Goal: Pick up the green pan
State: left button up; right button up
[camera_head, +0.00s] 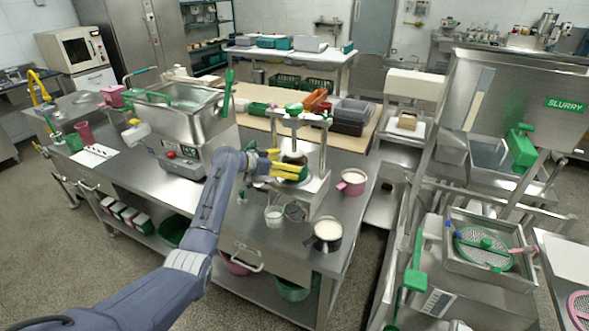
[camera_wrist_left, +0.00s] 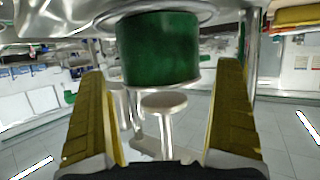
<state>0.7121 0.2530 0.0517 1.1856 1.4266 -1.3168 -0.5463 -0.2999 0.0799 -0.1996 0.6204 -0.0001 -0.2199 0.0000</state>
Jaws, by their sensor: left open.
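The green pan is the dark green cylinder (camera_wrist_left: 160,48) beyond and between my finger pads in the left wrist view. In the head view only a bit of green (camera_head: 304,173) shows behind the yellow fingers, inside the steel press-like frame. My left gripper (camera_head: 288,166) is open, its two yellow fingers pointing right at the pan. In the left wrist view the open fingers (camera_wrist_left: 160,110) stand wide, with a gap visible on both sides of the pan. Contact is not visible. My right gripper is in neither view.
A pink pot (camera_head: 352,183), a dark pot with pale contents (camera_head: 327,235) and a glass beaker (camera_head: 274,215) stand on the steel bench near the frame. A large steel hopper machine (camera_head: 185,115) stands left of my arm. Trays (camera_head: 352,112) lie behind the frame.

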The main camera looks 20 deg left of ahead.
aim_at(294, 163)
pick_arm(q)
jog(key=shift+x, duration=1.75)
jog(key=c, duration=1.3)
jog(key=shift+c, duration=0.4)
jog(key=shift+w+r, duration=0.1)
